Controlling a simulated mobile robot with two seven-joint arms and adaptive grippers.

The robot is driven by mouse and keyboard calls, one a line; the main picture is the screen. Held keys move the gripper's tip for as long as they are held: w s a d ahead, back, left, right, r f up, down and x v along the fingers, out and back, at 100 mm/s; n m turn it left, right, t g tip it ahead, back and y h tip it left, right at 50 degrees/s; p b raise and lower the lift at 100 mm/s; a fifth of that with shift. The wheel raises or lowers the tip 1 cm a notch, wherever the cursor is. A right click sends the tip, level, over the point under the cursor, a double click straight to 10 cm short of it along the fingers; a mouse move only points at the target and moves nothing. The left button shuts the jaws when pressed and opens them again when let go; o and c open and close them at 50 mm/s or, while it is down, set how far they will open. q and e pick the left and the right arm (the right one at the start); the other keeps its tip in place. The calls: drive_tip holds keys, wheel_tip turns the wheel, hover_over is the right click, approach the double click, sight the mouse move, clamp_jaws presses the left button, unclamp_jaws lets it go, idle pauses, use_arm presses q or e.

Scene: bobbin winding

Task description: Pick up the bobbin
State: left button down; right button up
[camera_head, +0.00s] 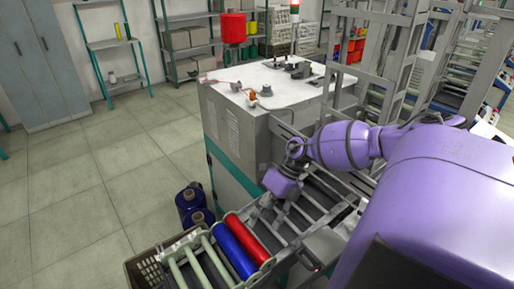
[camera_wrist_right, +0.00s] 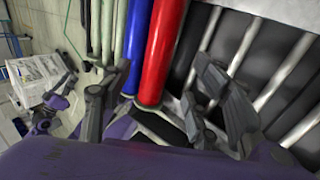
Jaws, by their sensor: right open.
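A red bobbin (camera_head: 249,238) and a blue bobbin (camera_head: 233,251) lie side by side on the conveyor's near end, beside pale green rods. The wrist view also shows the red bobbin (camera_wrist_right: 163,45) and the blue bobbin (camera_wrist_right: 136,45) parallel to each other. My right gripper (camera_head: 273,207) is just beyond the far end of the red bobbin in the head view. In the right wrist view my right gripper (camera_wrist_right: 152,88) is open, with the end of the red bobbin between its spread fingers. Whether it touches the bobbin is unclear. My left gripper is not in the head view.
A grey machine cabinet (camera_head: 226,125) stands beyond the conveyor. Dark blue spools (camera_head: 190,200) stand on the floor to its left, near a mesh crate (camera_head: 146,272). A metal frame rises behind my right arm. The tiled floor (camera_head: 95,195) at left is clear.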

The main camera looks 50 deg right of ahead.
sight(250, 235)
drive_tip(key=shift+w+p+x, duration=0.2)
drive_tip(key=shift+w+x, duration=0.05)
drive_tip(key=shift+x, duration=1.65)
drive_tip(key=shift+w+p+x, duration=0.15)
drive_tip(key=shift+w+x, duration=0.05)
drive_tip(key=shift+x, duration=1.7)
drive_tip(key=shift+r, duration=0.1)
drive_tip(key=c, duration=1.4)
